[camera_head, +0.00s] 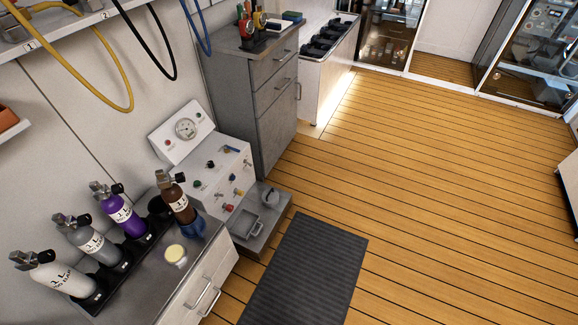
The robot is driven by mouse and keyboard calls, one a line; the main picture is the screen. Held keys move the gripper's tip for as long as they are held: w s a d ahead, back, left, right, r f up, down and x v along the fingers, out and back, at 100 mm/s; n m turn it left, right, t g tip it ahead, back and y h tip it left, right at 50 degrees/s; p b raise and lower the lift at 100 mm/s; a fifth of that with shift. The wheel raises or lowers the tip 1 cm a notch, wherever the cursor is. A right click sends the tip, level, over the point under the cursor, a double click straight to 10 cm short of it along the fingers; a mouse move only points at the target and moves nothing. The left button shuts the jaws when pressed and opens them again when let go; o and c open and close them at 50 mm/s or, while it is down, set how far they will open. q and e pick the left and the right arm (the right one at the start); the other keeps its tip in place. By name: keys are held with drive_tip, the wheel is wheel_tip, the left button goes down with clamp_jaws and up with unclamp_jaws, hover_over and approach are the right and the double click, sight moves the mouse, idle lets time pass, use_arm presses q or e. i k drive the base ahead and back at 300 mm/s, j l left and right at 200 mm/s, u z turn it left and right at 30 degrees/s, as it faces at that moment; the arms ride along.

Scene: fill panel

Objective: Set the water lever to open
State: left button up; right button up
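A white fill panel (205,170) stands left of centre, against the wall, with a round gauge (186,128) on its raised back. A small blue lever (232,149) sits near the panel's upper right edge. Several small knobs and valves, among them a red knob (228,207) and a green knob (197,184), are on its sloped face. No label is readable, so I cannot tell for sure which one is the water lever, or its setting. Neither of my grippers is in view.
A dark mat (305,270) lies in front; the wooden floor (440,170) to the right is clear.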

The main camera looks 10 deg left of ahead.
sight(226, 147)
drive_tip(key=i+u, duration=0.9)
drive_tip(key=l+u, duration=0.7)
drive_tip(key=k+j, duration=0.05)
drive_tip(key=j, duration=0.05)
